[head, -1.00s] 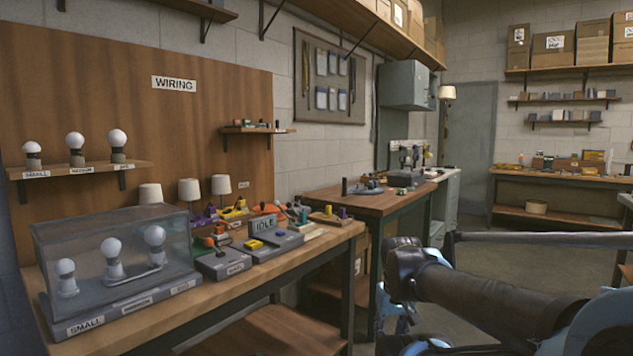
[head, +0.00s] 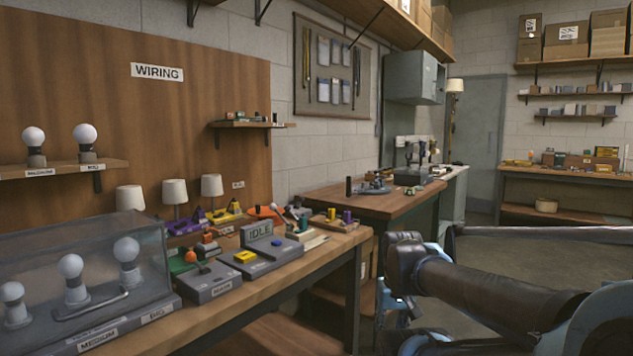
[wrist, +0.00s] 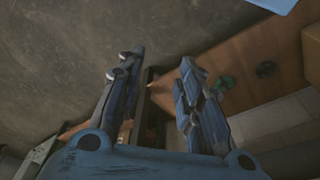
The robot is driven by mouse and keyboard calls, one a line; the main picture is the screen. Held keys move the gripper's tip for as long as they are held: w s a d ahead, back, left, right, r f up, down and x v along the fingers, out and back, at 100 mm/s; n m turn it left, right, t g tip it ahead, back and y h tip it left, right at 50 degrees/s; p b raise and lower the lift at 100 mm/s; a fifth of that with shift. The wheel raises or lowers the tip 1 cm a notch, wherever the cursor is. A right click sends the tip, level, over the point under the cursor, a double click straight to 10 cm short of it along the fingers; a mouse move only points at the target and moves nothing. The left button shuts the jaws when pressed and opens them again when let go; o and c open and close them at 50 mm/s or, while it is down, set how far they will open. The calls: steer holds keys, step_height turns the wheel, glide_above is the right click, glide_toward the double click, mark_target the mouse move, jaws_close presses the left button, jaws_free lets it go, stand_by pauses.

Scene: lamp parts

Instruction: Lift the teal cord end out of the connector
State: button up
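I cannot make out the teal cord end or its connector for sure. Small coloured parts stand on the wiring bench (head: 262,302) in the head view. Among them is a dark green block (head: 180,262) with an orange top, too small to tell as cord or connector. My gripper (wrist: 163,58) shows in the wrist view with its two blue fingers spread apart and nothing between them. It is away from the bench parts, on the right side of the head view.
A clear case (head: 95,250) with bulbs stands at the bench's left end. A second table (head: 385,205) stands behind. Open floor lies to the right.

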steer(key=shift+o, duration=1.2)
steer(key=shift+s+r, duration=0.15)
steer(key=shift+r, duration=0.05)
step_height(320, 180, up, 32)
steer(key=n+y, duration=0.4)
steer(key=n, duration=0.6)
glide_above(304, 217)
steer(key=s+d, duration=0.4)
steer(key=d, duration=0.1)
steer(key=shift+t+h, duration=0.3)
steer(key=x, duration=1.7)
steer(key=shift+w+a+r, duration=0.15)
steer(key=shift+a, duration=0.1)
